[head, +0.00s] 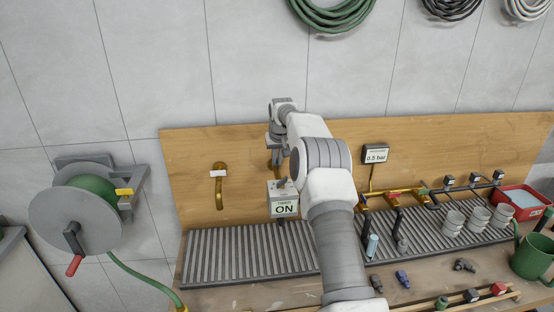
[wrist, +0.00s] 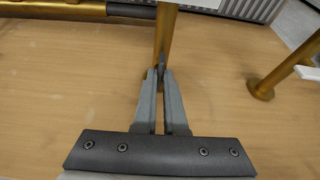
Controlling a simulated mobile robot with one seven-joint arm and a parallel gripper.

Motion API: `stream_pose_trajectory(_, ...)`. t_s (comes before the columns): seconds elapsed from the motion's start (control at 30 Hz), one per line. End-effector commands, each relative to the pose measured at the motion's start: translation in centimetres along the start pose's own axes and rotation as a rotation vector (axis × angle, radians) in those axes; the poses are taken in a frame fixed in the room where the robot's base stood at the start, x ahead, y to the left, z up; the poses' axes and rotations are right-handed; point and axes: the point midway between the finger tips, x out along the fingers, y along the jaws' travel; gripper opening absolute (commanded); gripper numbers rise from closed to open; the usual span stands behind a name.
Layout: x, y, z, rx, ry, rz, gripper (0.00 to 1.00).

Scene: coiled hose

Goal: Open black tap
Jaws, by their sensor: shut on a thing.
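My gripper (head: 277,158) is at the wooden back board, above a grey box labelled "TIMER ON" (head: 284,199). In the wrist view my gripper (wrist: 160,74) has its fingers closed together at a vertical brass pipe (wrist: 164,35), shut on a small dark piece (wrist: 162,64) in front of the pipe. The fingers hide most of this piece, so I cannot tell its full shape or whether it is the black tap's handle. The brass pipe also shows in the head view (head: 274,172), partly covered by my gripper.
A brass spout with a white tag (head: 219,188) stands left of the pipe. A brass manifold (head: 390,195) with a gauge reading 0.5 bar (head: 375,154) is on the right.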

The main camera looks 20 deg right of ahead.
Motion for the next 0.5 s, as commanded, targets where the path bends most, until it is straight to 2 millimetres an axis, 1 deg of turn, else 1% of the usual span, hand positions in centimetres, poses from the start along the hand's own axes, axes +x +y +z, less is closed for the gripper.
stream_pose_trajectory(0.07, -0.01, 0.0, -0.03, -0.001, 0.001, 0.0, 0.0)
stream_pose_trajectory(0.1, -0.01, 0.0, -0.03, -0.001, 0.001, 0.0, 0.16)
stream_pose_trajectory(0.23, 0.0, -0.01, -0.03, 0.0, 0.001, 0.001, 0.39)
stream_pose_trajectory(0.5, -0.02, -0.01, -0.03, 0.001, 0.001, 0.001, 0.39)
